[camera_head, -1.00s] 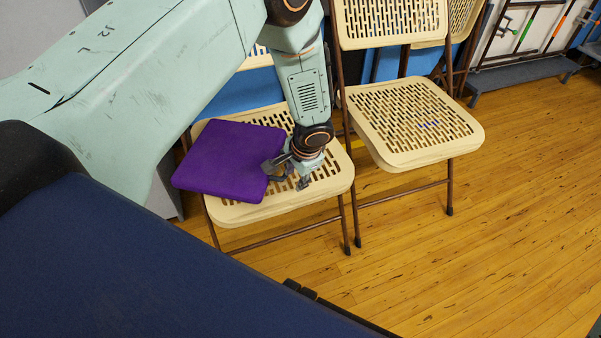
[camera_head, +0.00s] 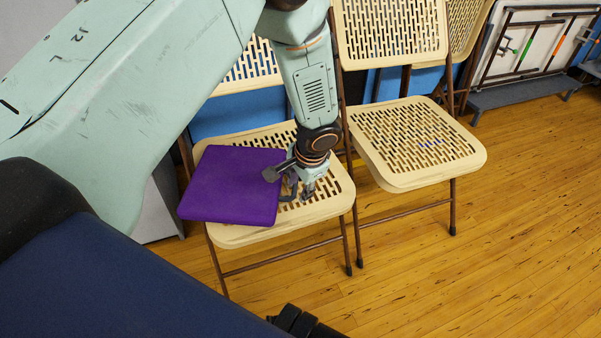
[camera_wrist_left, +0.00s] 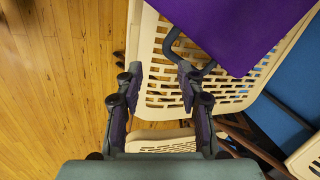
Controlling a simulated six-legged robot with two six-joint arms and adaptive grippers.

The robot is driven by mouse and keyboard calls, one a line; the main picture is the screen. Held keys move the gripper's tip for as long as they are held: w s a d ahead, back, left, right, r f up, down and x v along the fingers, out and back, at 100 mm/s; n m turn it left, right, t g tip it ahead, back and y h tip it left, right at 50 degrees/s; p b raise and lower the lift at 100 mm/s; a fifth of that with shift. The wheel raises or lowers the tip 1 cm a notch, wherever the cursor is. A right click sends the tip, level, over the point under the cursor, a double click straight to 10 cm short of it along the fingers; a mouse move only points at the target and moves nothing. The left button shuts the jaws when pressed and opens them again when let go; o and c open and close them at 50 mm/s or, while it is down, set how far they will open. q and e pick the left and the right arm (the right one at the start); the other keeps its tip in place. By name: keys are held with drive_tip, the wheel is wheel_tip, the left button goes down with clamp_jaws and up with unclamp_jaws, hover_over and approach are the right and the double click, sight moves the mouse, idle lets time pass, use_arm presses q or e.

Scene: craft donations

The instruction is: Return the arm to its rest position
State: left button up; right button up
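A flat purple bag (camera_head: 230,186) with a dark grey loop handle lies on the left beige folding chair (camera_head: 245,235). The bag (camera_wrist_left: 235,30) and its handle (camera_wrist_left: 172,42) also show in the left wrist view. My left gripper (camera_head: 300,188) points down over the chair seat, beside the bag's right edge. In the left wrist view, its fingers (camera_wrist_left: 160,77) are apart with nothing between them. The handle is close to the right finger; I cannot tell whether they touch.
A second beige folding chair (camera_head: 415,145) stands to the right, with another behind it. A rack (camera_head: 525,60) stands at the back right. Wooden floor (camera_head: 500,240) is clear at the right. My dark blue body fills the lower left.

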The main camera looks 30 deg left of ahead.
use_arm(q)
drive_tip(key=shift+d+r+t+h, duration=0.85)
drive_tip(key=shift+d+r, duration=1.3)
drive_tip(key=shift+r, duration=0.6)
drive_tip(key=s+f+n+g+p, duration=0.1)
drive_tip(key=s+p, duration=0.3)
drive_tip(key=s, duration=0.7)
drive_tip(key=s+f+n+g+p, duration=0.1)
drive_tip(key=s+n+p, duration=0.2)
drive_tip(key=s, duration=0.8)
drive_tip(key=s+f+n+g+h+p, duration=0.1)
drive_tip(key=s+p, duration=0.3)
drive_tip(key=s, duration=0.6)
drive_tip(key=shift+s+a+n+p, duration=0.35)
drive_tip(key=shift+s+n, duration=0.05)
drive_tip(key=shift+n, duration=0.1)
drive_tip(key=shift+f, duration=0.1)
